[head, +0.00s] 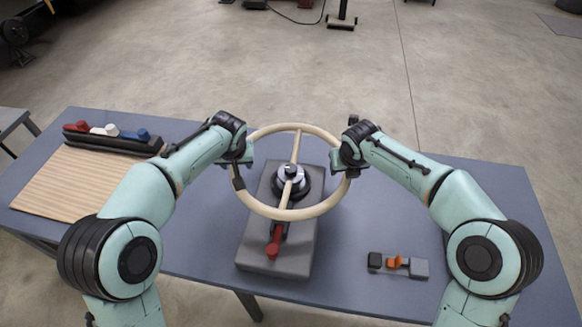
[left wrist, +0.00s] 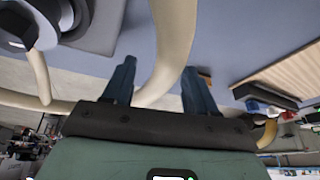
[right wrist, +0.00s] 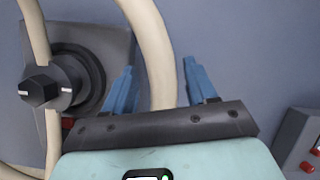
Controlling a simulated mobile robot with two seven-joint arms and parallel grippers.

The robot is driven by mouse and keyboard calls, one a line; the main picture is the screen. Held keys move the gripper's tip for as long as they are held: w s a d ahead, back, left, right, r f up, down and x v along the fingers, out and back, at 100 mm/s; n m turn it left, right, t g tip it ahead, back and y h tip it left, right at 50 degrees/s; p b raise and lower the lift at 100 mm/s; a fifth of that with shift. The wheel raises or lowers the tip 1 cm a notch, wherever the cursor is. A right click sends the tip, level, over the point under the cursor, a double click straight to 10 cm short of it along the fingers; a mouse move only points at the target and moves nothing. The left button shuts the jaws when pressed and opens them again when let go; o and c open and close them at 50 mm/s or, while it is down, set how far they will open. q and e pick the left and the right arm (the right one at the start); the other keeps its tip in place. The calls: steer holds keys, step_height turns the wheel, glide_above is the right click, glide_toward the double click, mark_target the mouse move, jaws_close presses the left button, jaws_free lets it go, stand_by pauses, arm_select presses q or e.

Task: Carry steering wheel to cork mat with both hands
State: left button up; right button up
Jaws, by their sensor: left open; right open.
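The steering wheel (head: 297,127) has a cream rim and spokes and a dark hub. It sits on a grey block stand (head: 255,250) at the table's middle. My left gripper (head: 241,168) is open at the rim's left side; in the left wrist view the rim (left wrist: 172,45) passes between its fingers (left wrist: 160,88). My right gripper (head: 345,165) is open at the rim's right side; in the right wrist view the rim (right wrist: 152,45) passes between its fingers (right wrist: 160,88). The tan, striped cork mat (head: 75,185) lies flat at the table's left.
A dark rack (head: 110,144) with red, white and blue pieces stands along the mat's far edge. A red-handled lever (head: 273,247) is on the stand's front. A small grey block with an orange part (head: 397,265) lies at the right front. Table between mat and stand is clear.

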arm_select(q)
steer(key=shift+w+f, duration=0.2)
steer(key=shift+f, duration=0.2)
arm_select(e)
steer(key=shift+w+f, duration=0.2)
steer(key=shift+f, duration=0.2)
arm_select(q)
jaws_close()
arm_select(e)
jaws_close()
arm_select(q)
steer(key=shift+r, duration=0.15)
arm_select(e)
steer(key=shift+r, duration=0.15)
stand_by(0.4)
